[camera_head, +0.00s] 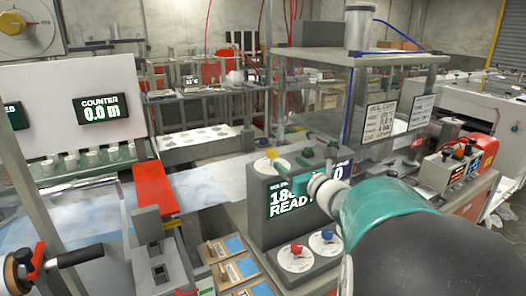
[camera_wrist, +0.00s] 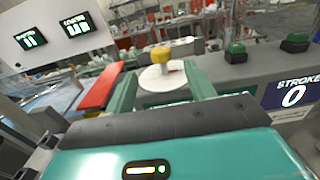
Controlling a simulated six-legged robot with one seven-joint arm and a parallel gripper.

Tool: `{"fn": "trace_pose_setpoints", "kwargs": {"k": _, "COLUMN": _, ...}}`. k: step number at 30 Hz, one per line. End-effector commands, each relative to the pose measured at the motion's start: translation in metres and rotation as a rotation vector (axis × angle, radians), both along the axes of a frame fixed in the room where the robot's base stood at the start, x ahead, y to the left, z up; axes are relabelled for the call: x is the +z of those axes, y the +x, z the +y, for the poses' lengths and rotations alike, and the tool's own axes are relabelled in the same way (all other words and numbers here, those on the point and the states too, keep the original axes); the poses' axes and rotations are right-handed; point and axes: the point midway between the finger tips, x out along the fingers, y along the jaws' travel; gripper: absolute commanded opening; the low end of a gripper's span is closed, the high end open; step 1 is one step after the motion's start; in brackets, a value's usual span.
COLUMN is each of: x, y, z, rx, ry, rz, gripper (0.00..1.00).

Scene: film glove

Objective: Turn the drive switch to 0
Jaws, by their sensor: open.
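A yellow knob (camera_head: 271,154) on a round white dial (camera_head: 268,166) sits on top of a grey console (camera_head: 262,205). I take it for the drive switch, but no label on it is readable. In the wrist view the yellow knob (camera_wrist: 160,55) and white dial (camera_wrist: 153,79) appear between the two green fingers of my gripper (camera_wrist: 160,70). The fingers are apart and hold nothing. In the head view my gripper (camera_head: 292,177) is just right of the dial, partly hiding the console's display. Whether the fingers are level with the knob is unclear.
Two green buttons (camera_wrist: 235,52) (camera_wrist: 295,43) stand on the console right of the dial. A red knob (camera_head: 297,249) and a blue knob (camera_head: 327,236) are on its lower front. A red flap (camera_head: 154,188) lies left. A glazed machine frame (camera_head: 385,65) rises behind my arm.

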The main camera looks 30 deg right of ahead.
Motion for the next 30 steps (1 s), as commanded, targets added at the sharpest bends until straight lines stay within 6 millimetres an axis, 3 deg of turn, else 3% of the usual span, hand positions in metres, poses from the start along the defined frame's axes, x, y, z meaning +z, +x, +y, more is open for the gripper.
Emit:
{"fn": "trace_pose_setpoints", "kwargs": {"k": 9, "x": -0.001, "y": 0.066, "z": -0.003, "rx": 0.003, "ry": 0.001, "rz": 0.000, "gripper": 0.55}}
{"fn": "trace_pose_setpoints", "kwargs": {"k": 15, "x": 0.000, "y": 0.097, "z": -0.005, "rx": 0.001, "ry": -0.001, "rz": 0.000, "gripper": 0.55}}
{"fn": "trace_pose_setpoints", "kwargs": {"k": 27, "x": 0.000, "y": 0.108, "z": -0.006, "rx": 0.001, "ry": -0.001, "rz": 0.000, "gripper": 0.55}}
{"fn": "trace_pose_setpoints", "kwargs": {"k": 30, "x": 0.000, "y": 0.107, "z": -0.005, "rx": 0.000, "ry": -0.001, "rz": 0.000, "gripper": 0.37}}
